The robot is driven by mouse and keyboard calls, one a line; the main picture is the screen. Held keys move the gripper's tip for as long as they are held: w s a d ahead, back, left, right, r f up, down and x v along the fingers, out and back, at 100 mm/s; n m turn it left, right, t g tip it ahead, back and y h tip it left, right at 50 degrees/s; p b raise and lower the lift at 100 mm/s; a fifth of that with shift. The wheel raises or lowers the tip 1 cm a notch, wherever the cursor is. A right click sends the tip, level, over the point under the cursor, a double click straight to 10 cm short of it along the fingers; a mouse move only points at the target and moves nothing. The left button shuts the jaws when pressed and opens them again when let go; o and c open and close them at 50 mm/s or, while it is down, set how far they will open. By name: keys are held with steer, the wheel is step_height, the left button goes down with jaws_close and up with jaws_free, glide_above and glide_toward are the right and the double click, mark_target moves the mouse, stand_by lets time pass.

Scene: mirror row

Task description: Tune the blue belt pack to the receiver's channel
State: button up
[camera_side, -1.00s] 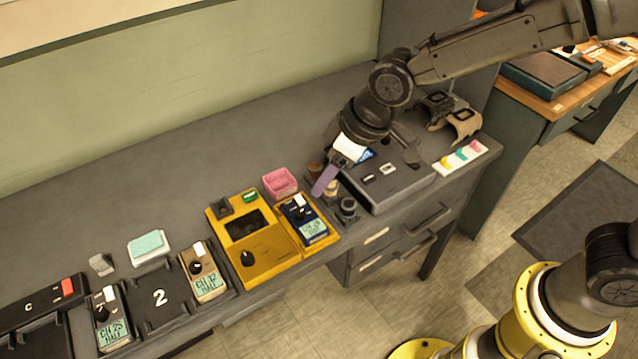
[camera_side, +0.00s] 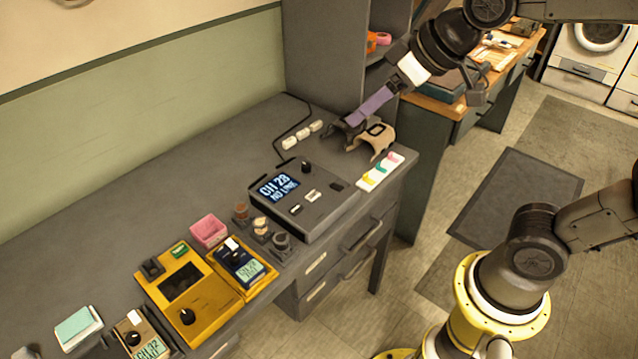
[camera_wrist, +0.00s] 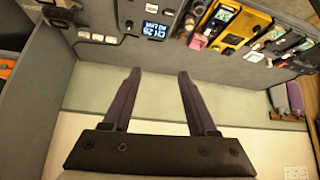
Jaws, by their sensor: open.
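The blue belt pack (camera_side: 240,262) lies in a yellow cradle near the desk's front edge in the side view. It has a dark knob, a white tab and a small green screen whose text is too small to read surely. The dark receiver (camera_side: 318,221) is to its right, with a black knob on top. Its lit screen (camera_side: 277,187) appears to read CH 28, NO LINK; it also shows in the wrist view (camera_wrist: 153,30). My gripper (camera_side: 356,118) is raised near the headsets, away from the pack. Its purple fingers are apart and empty in the wrist view (camera_wrist: 158,75).
A yellow unit (camera_side: 205,315) adjoins the cradle. A pink tray (camera_side: 208,230) and several small round pots (camera_side: 261,228) stand between pack and receiver. A tan pack (camera_side: 142,335) is at left. Headsets (camera_side: 373,138) and a colour-tabbed card (camera_side: 380,172) are right.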

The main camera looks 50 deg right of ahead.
steer(key=s+d+f+m+g, duration=0.1)
steer(key=s+d+f, duration=0.1)
steer(key=s, duration=0.4)
steer(key=s+d+f+h, duration=0.1)
steer(key=s+d+f, duration=0.1)
steer(key=s, duration=0.5)
steer(key=shift+s+f+m+g, duration=0.3)
steer(key=shift+f+m+g, duration=0.1)
steer(key=shift+f, duration=0.5)
